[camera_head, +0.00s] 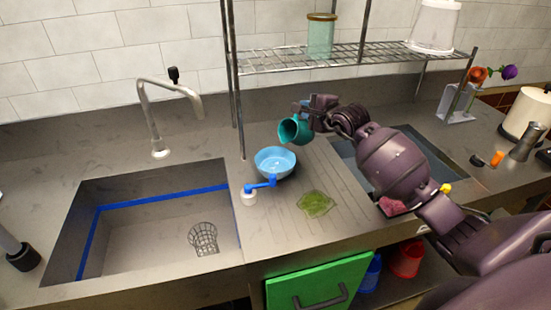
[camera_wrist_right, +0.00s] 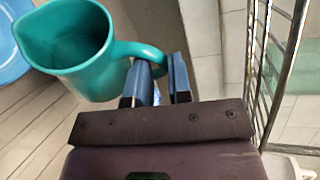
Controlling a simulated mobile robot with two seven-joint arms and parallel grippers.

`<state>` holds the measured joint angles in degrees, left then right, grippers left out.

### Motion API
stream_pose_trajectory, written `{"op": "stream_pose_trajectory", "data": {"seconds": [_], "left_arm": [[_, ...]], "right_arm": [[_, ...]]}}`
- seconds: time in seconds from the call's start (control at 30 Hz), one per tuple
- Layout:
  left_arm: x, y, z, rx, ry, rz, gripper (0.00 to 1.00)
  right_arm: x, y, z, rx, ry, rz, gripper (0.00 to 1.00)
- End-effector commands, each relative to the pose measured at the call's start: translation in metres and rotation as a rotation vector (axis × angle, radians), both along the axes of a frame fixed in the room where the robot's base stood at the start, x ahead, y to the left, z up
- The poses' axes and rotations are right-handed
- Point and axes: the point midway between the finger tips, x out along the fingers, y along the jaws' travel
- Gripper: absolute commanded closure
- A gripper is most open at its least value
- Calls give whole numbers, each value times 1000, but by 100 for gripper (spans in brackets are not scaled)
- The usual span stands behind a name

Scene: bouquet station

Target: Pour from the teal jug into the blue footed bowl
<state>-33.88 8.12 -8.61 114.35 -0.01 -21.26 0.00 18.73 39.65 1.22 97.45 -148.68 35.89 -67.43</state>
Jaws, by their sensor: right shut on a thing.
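The teal jug (camera_head: 294,130) is held up above the counter by my right gripper (camera_head: 310,117), its mouth tilted toward the left and the camera. In the right wrist view the jug (camera_wrist_right: 85,75) shows large, and the right gripper (camera_wrist_right: 163,85) is shut on its handle. The blue footed bowl (camera_head: 275,161) stands on the counter below and left of the jug, apart from it. The bowl's edge also shows in the right wrist view (camera_wrist_right: 10,50). Its foot is mostly hidden. I see no stream from the jug. My left gripper is not in view.
A green leaf-shaped dish (camera_head: 317,203) lies on the ribbed drainboard. A wire shelf (camera_head: 290,60) with a glass jar (camera_head: 320,36) is behind the jug. Sinks (camera_head: 150,235) open at left and behind my arm.

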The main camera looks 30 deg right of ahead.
Motion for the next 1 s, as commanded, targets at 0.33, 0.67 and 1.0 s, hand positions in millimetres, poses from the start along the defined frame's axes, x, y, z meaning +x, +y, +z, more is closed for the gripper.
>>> {"op": "stream_pose_trajectory", "data": {"seconds": [0.33, 0.67, 1.0], "left_arm": [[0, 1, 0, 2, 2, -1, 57], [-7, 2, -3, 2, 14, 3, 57], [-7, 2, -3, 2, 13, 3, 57]], "right_arm": [[-2, 4, 0, -48, -20, -1, 100], [-2, 4, 0, -48, -19, -2, 100], [-3, 6, 0, -64, -25, -1, 100]]}}
